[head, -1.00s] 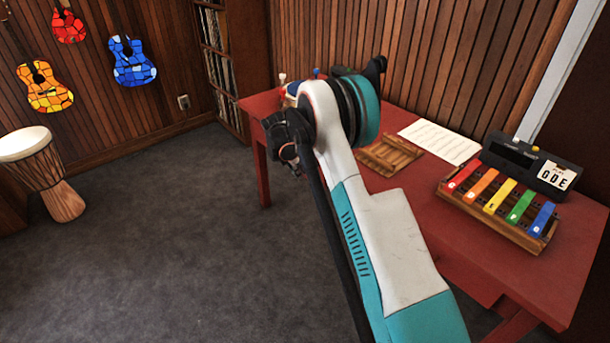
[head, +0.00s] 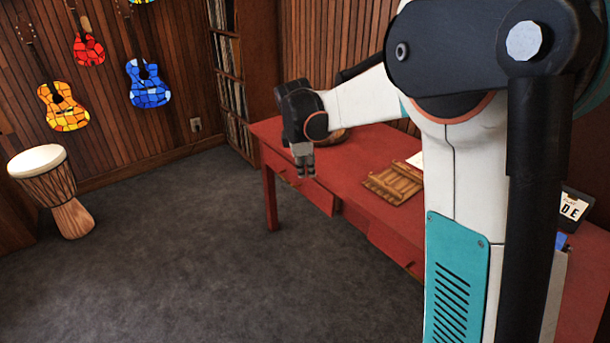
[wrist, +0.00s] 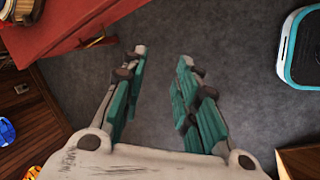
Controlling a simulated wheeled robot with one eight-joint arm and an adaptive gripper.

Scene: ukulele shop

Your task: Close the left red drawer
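The red desk (head: 350,165) stands along the wall, with red drawers in its front. The left drawer (head: 318,197) appears to stick out from the desk front; my gripper hides part of it. My gripper (head: 305,174) points down in front of this left end. In the wrist view its two teal-padded fingers (wrist: 162,60) are apart with only grey carpet between them. A red front with a dark handle (wrist: 98,42) shows at the upper left there, just beyond the left finger. I cannot see any contact.
Another red drawer front (head: 395,246) is farther right, partly behind my arm. A wooden slatted piece (head: 393,184) lies on the desk. A drum (head: 62,190) stands at the left. The carpet (head: 185,250) before the desk is clear. Shelves (head: 228,75) stand behind.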

